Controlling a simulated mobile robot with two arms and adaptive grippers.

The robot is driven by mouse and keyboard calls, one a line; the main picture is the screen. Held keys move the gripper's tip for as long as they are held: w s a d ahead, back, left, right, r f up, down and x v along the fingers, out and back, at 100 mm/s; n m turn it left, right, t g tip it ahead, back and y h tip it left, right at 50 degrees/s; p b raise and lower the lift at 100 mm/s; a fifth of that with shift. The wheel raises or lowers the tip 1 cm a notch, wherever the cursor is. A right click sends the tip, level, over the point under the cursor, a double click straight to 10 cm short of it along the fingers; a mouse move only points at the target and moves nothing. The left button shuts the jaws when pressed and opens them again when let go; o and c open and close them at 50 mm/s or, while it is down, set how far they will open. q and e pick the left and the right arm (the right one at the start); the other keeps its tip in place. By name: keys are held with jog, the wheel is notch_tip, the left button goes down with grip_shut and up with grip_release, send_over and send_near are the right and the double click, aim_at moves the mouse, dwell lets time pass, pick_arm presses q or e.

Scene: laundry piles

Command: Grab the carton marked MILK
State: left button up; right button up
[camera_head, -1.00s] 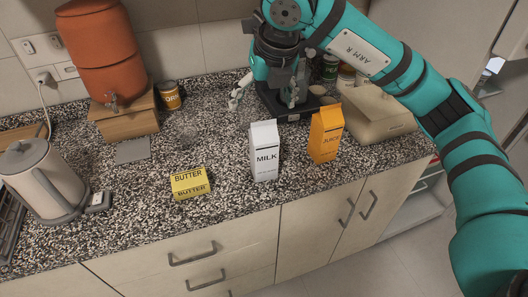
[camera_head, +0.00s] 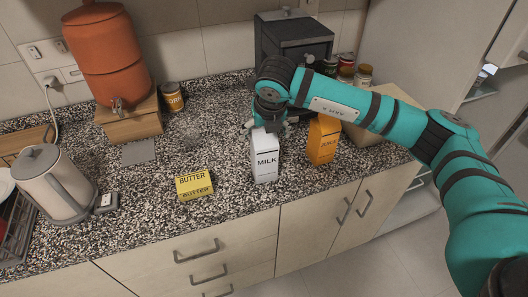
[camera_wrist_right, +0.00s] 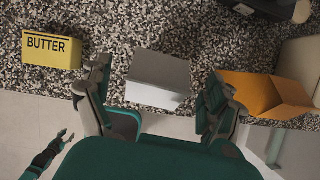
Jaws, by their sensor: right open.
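The white carton marked MILK (camera_head: 265,158) stands upright on the speckled counter. My right gripper (camera_head: 266,126) is just above and behind the carton's top, fingers pointing down. In the right wrist view the white carton top (camera_wrist_right: 160,78) lies between the spread fingers of my right gripper (camera_wrist_right: 157,82), with gaps on both sides. The carton hides part of the fingers in the head view. My left gripper (camera_wrist_right: 58,143) shows small at the lower left of the right wrist view, away from the counter; its jaw opening is unclear.
An orange juice carton (camera_head: 323,140) stands close to the right of the milk. A yellow butter box (camera_head: 194,186) lies to its left. A dark appliance (camera_head: 291,42) and jars stand behind. A kettle (camera_head: 58,183) is far left. The counter's front edge is near.

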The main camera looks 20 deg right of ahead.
jog(key=shift+p+x, duration=0.55)
jog(key=shift+x, duration=1.25)
jog(key=c, duration=1.6)
jog(key=shift+r, duration=0.1)
jog(key=shift+c, duration=0.7)
jog(key=shift+w, duration=0.1)
